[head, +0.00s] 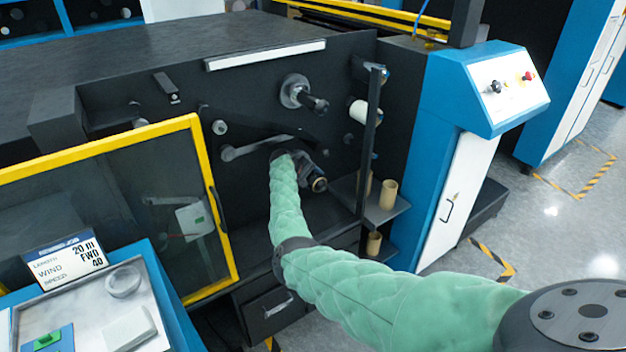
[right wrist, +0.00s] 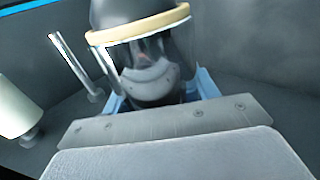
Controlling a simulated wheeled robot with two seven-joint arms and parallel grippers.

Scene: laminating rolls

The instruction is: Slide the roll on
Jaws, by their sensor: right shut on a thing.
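My right gripper (right wrist: 160,92) is at the end of the green-sleeved arm, in front of the dark machine face. In the head view the roll (head: 318,183) shows as a small dark cylinder with a tan rim, beside the wrist. A dark spindle (head: 312,103) with a grey flange sticks out above the gripper. Whether the roll sits around a shaft is hidden. My left gripper is not in view.
A white roller (head: 359,112) and a dark vertical post (head: 370,140) stand right of the gripper. Tan cores (head: 388,194) stand on a shelf. A yellow-framed door (head: 204,170) is at the left. A blue control cabinet (head: 480,90) is at the right.

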